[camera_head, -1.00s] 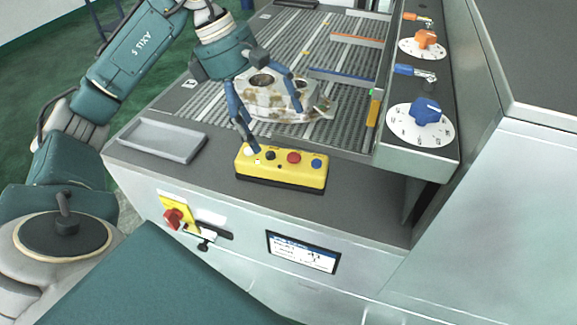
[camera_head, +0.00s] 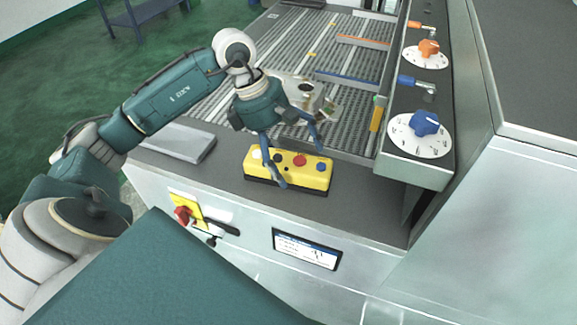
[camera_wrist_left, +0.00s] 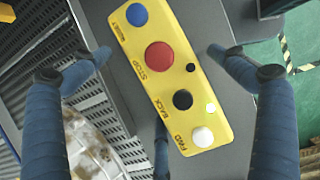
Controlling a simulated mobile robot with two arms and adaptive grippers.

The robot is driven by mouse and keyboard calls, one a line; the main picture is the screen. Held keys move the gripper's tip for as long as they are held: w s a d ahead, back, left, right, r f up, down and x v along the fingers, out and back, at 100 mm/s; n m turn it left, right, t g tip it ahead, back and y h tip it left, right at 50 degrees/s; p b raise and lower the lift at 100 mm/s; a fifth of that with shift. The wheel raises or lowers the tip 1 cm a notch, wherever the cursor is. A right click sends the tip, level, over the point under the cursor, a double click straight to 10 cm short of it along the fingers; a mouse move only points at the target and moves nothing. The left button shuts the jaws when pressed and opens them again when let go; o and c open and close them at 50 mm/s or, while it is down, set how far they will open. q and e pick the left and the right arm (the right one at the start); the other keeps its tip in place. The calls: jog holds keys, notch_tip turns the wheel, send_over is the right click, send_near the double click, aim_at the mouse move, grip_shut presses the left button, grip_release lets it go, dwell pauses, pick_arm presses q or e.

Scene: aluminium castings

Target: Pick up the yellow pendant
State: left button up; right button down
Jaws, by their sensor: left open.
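The yellow pendant (camera_head: 310,175) lies on the dark front ledge of the machine. It is a long box with blue, red, black and white buttons on top. My left gripper (camera_head: 302,168) is open just above it, with its blue fingers spread and one finger overlapping the pendant in the head view. In the left wrist view the pendant (camera_wrist_left: 165,65) lies tilted between the open fingers of the left gripper (camera_wrist_left: 158,50), with a gap on both sides. I cannot tell the exact height of the fingertips above it. My right gripper is not in view.
A casting (camera_head: 296,88) lies on the slatted bed behind the pendant, partly hidden by my left gripper. A grey tray (camera_head: 178,143) is to the left on the ledge. A panel with an orange knob (camera_head: 429,48) and a blue knob (camera_head: 425,122) stands at the right.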

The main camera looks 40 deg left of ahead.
aim_at(290, 156)
pick_arm(q)
jog(key=c, duration=0.7)
jog(key=shift+r, duration=0.1)
jog(key=c, duration=1)
jog(key=shift+o, duration=0.2)
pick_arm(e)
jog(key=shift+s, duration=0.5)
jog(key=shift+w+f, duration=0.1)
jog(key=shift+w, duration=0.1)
